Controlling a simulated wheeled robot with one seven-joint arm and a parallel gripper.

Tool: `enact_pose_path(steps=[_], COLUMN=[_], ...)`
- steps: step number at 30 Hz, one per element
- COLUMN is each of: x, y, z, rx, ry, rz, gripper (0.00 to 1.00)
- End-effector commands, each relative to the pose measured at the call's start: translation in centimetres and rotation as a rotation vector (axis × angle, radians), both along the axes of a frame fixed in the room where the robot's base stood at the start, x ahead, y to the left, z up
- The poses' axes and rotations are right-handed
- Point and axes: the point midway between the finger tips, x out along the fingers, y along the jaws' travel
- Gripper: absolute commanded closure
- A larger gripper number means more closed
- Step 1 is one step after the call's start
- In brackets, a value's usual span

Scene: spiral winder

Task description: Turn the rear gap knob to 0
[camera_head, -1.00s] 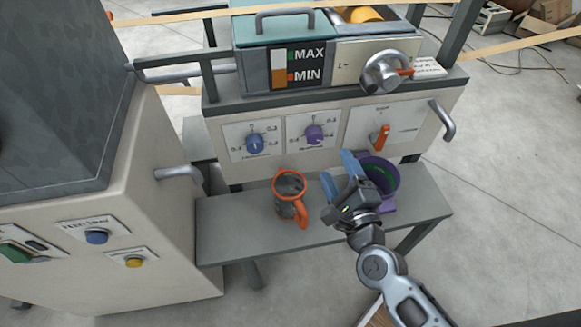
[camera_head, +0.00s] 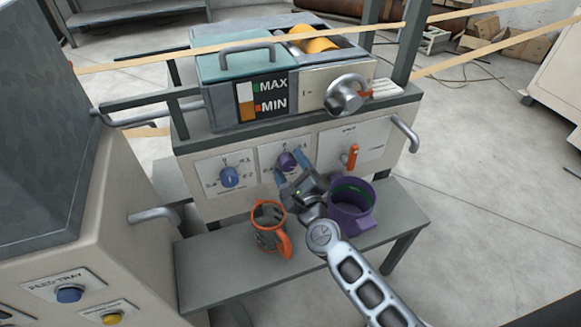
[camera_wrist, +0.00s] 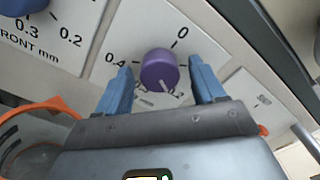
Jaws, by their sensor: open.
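The purple knob (camera_head: 288,162) sits on the middle white dial plate of the machine's front panel. In the wrist view the knob (camera_wrist: 160,70) shows a pale pointer mark toward its lower edge, away from the 0 at upper right; 0.4 is at its left. Its label is mostly hidden. My gripper (camera_head: 291,174) is open in front of this knob. In the wrist view the blue fingers of the gripper (camera_wrist: 160,84) stand on either side of the knob, with gaps visible.
A blue knob (camera_head: 230,176) is at left; its plate reads FRONT mm in the wrist view. A red-orange lever (camera_head: 352,157) is at right. An orange-rimmed mug (camera_head: 268,230) and a purple pot (camera_head: 352,222) stand on the grey shelf (camera_head: 215,265) below, close to my arm.

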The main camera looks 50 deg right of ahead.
Motion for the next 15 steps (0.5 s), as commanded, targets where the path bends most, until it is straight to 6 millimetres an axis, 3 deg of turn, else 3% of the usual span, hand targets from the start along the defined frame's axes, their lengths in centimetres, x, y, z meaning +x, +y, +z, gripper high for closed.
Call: enact_pose_path(steps=[6,15], x=[0.03,0.02], y=[0.01,0.02], z=[-0.04,-0.03], rx=[0.000,0.000], ry=[0.001,0.001], rz=[0.001,0.001], gripper=[0.31,0.60])
